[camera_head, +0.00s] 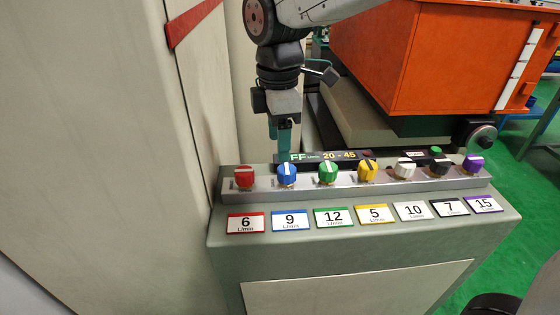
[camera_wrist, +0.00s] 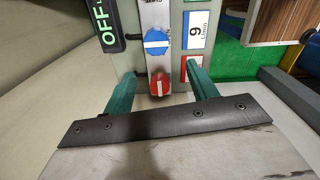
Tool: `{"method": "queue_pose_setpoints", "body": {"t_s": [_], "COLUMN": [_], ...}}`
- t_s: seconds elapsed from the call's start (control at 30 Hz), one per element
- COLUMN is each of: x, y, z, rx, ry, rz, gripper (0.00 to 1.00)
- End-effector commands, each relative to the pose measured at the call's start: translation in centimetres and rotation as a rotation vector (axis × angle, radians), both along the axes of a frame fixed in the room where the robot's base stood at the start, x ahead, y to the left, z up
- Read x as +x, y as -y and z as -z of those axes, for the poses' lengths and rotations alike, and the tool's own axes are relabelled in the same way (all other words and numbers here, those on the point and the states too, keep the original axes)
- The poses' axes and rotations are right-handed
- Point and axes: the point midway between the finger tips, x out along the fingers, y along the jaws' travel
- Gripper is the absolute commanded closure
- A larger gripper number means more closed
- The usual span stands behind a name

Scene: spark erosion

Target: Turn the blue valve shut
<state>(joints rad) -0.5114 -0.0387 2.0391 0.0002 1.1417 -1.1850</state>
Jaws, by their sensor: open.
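The blue valve (camera_head: 287,174) is a round knob with a white stripe, second from the left in a row on a sloped panel. Its label (camera_head: 290,221) reads 9 L/min. In the wrist view the blue valve (camera_wrist: 157,43) shows its stripe lying across the row. My gripper (camera_head: 280,154) points down, just behind and above the blue valve in the head view. In the wrist view its teal fingers (camera_wrist: 160,69) are apart and empty. The blue valve appears beyond the fingertips, while the red valve (camera_wrist: 160,81) appears between them. I see no contact.
The red valve (camera_head: 244,177) and green valve (camera_head: 328,172) flank the blue one; yellow (camera_head: 367,170), white, black and purple valves follow to the right. A display (camera_head: 335,156) stands behind the row. A tall cabinet (camera_head: 100,130) is close on the left. An orange bin (camera_head: 420,60) stands behind.

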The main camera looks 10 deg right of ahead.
Motion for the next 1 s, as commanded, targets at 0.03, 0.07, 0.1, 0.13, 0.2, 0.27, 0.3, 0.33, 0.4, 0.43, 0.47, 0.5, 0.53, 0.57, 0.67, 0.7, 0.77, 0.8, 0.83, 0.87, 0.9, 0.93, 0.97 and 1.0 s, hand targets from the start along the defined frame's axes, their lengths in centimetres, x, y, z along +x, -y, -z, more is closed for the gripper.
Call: {"method": "queue_pose_setpoints", "body": {"t_s": [0.03, 0.07, 0.1, 0.13, 0.2, 0.27, 0.3, 0.33, 0.4, 0.43, 0.47, 0.5, 0.53, 0.57, 0.67, 0.7, 0.77, 0.8, 0.83, 0.87, 0.9, 0.93, 0.97, 1.0], "x": [0.2, 0.3, 0.4, 0.4, 0.4, 0.4, 0.4, 0.4, 0.4, 0.4, 0.4, 0.4, 0.4, 0.4, 0.4, 0.4, 0.4, 0.4, 0.4, 0.4, 0.4, 0.4, 0.4, 0.4], "y": [0.7, 1.0, 1.2, 1.4, 1.6, 1.7, 1.7, 1.7, 1.7, 1.7, 1.7, 1.6, 1.6, 1.6, 1.5, 1.5, 1.5, 1.5, 1.4, 1.4, 1.4, 1.4, 1.4, 1.4], "z": [0.1, 0.2, 0.5, 0.8, 1.7, 2.7, 3.4, 3.9, 5.0, 5.5, 5.9, 6.4, 6.7, 7.0, 7.6, 7.7, 7.8, 7.8, 7.8, 7.8, 7.8, 7.8, 7.8, 7.8], "rx": [0.0, 0.0, 0.0, 0.0, -0.001, -0.001, -0.001, -0.001, -0.001, -0.002, -0.001, -0.001, -0.001, -0.001, -0.001, -0.001, 0.0, 0.0, 0.0, 0.0, 0.0, 0.0, 0.0, 0.0], "ry": [0.001, 0.001, 0.0, 0.0, -0.003, -0.003, -0.003, -0.003, -0.003, -0.004, -0.003, -0.002, -0.002, -0.001, -0.001, -0.001, 0.0, 0.0, 0.0, 0.0, 0.0, 0.0, 0.0, 0.0], "rz": [0.002, 0.0, -0.001, 0.0, 0.003, 0.005, 0.006, 0.006, 0.006, 0.006, 0.006, 0.006, 0.005, 0.005, 0.004, 0.004, 0.003, 0.003, 0.003, 0.003, 0.002, 0.002, 0.002, 0.002], "gripper": [0.42, 0.42, 0.42, 0.42, 0.42, 0.42, 0.42, 0.42, 0.42, 0.42, 0.42, 0.42, 0.42, 0.42, 0.42, 0.42, 0.42, 0.42, 0.42, 0.42, 0.42, 0.42, 0.45, 0.56]}}
